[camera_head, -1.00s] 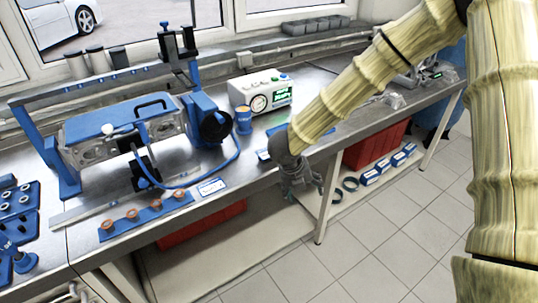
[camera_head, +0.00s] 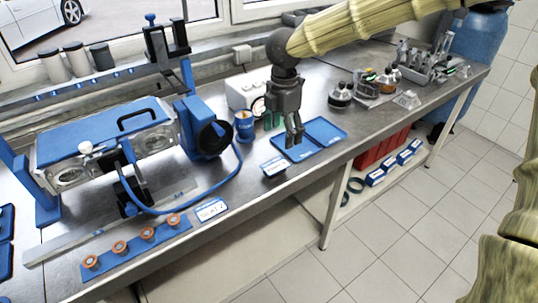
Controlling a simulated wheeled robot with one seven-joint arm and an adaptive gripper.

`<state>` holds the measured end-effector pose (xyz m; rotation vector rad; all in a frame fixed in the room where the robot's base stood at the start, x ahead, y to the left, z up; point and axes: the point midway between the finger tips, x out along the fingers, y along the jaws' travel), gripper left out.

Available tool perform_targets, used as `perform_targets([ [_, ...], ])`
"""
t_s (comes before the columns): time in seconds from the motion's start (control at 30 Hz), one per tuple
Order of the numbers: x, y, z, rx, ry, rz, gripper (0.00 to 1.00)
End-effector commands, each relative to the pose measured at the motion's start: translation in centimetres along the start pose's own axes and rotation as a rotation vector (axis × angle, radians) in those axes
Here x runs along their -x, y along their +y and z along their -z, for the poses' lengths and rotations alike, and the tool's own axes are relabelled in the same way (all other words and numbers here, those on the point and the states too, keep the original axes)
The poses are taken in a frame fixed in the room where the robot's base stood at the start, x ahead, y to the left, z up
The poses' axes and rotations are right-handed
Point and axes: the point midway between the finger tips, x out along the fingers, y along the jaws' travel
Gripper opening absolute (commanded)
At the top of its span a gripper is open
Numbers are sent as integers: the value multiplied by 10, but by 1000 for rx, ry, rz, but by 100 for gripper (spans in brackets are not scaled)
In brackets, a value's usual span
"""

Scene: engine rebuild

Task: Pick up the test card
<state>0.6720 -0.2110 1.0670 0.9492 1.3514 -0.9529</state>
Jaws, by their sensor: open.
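A small white card with blue print (camera_head: 211,210) lies near the front edge of the steel bench, by the right end of the blue strip. A second small white-and-blue card (camera_head: 273,167) stands at the front edge, left of the blue tray. The print is too small to tell which is the test card. My gripper (camera_head: 294,142) points down with its fingers open and empty. It appears above the left part of the blue tray, to the upper right of the second card and apart from both cards.
The blue strip (camera_head: 137,247) holds several copper-coloured rings. A blue-framed engine fixture (camera_head: 105,140) with a blue hose fills the left. A blue cup (camera_head: 244,127) and white tester (camera_head: 245,91) stand behind my gripper. The blue tray (camera_head: 325,131) is flat. Dark-based parts (camera_head: 340,96) stand farther right.

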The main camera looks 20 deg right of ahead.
Motion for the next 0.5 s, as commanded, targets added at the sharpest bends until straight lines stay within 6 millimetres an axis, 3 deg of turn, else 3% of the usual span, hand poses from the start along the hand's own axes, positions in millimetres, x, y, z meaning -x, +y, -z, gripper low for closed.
perform_targets([
  [0.17, -6, 2, 3, -3, 5, 1, 74],
  [0.5, -49, 5, 8, 8, 4, 3, 74],
])
